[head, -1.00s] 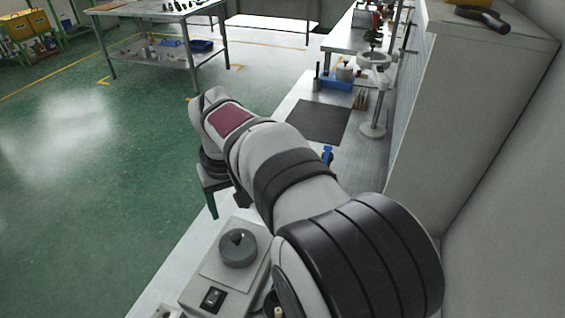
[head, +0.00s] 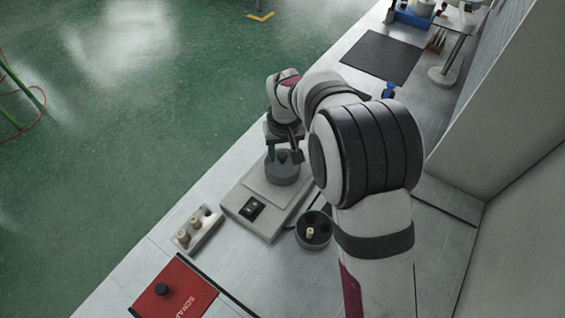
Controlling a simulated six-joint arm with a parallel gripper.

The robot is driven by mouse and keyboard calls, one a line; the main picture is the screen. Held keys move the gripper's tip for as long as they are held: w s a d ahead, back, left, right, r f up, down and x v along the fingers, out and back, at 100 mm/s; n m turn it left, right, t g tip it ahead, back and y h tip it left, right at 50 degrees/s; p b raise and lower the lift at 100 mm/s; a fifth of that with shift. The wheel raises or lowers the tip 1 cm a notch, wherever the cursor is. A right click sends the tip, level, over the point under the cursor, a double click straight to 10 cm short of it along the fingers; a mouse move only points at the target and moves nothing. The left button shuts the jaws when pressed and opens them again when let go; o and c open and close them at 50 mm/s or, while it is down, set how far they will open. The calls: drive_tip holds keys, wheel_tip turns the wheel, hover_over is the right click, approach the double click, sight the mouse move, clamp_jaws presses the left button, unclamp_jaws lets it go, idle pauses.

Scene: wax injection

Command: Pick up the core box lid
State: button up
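A grey round piece with a small knob on top (head: 281,174), which looks like the core box lid, sits on the pale plate of a white device (head: 262,205). Whether a box body is under it I cannot tell. My gripper (head: 284,153) points down right over it, with its dark fingers apart on either side of the knob. Whether the fingers touch the knob is too small to tell. A dark round open container (head: 314,231) with a cream piece inside stands on the bench to the right of the device.
A pale tray with small cream pieces (head: 197,229) lies left of the device. A dark mat (head: 382,56) lies farther back. A wall bounds the right side.

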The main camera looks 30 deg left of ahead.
clamp_jaws()
idle(1.1)
